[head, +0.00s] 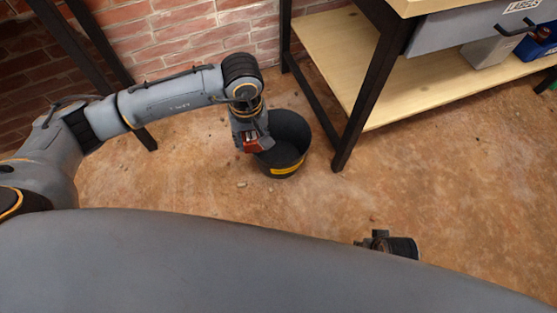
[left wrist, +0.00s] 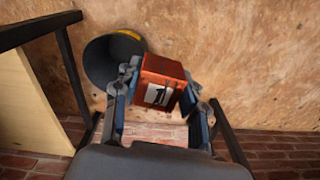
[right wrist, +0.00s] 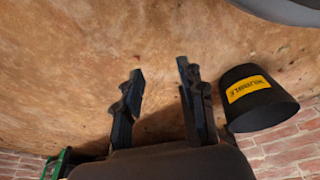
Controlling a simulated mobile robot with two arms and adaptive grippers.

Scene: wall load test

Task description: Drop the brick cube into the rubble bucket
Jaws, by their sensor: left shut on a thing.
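The red-orange brick cube (left wrist: 162,72) has a white label with a dark mark and sits between the fingers of my left gripper (left wrist: 160,95), which is shut on it. In the head view, my left gripper (head: 251,146) points down and largely hides the cube. The rubble bucket (head: 291,128), black with a yellow label, stands upright on the floor. The cube overlaps its left rim in the head view; its exact height above the rim is unclear. The bucket also shows in the right wrist view (right wrist: 263,112). My right gripper (right wrist: 160,72) is open and empty.
A workbench with a wooden lower shelf (head: 430,85) and dark legs stands right of the bucket, one leg close to it. A brick wall (head: 180,30) runs behind. A dark frame leg (head: 100,45) stands left. The brown floor in front is mostly clear.

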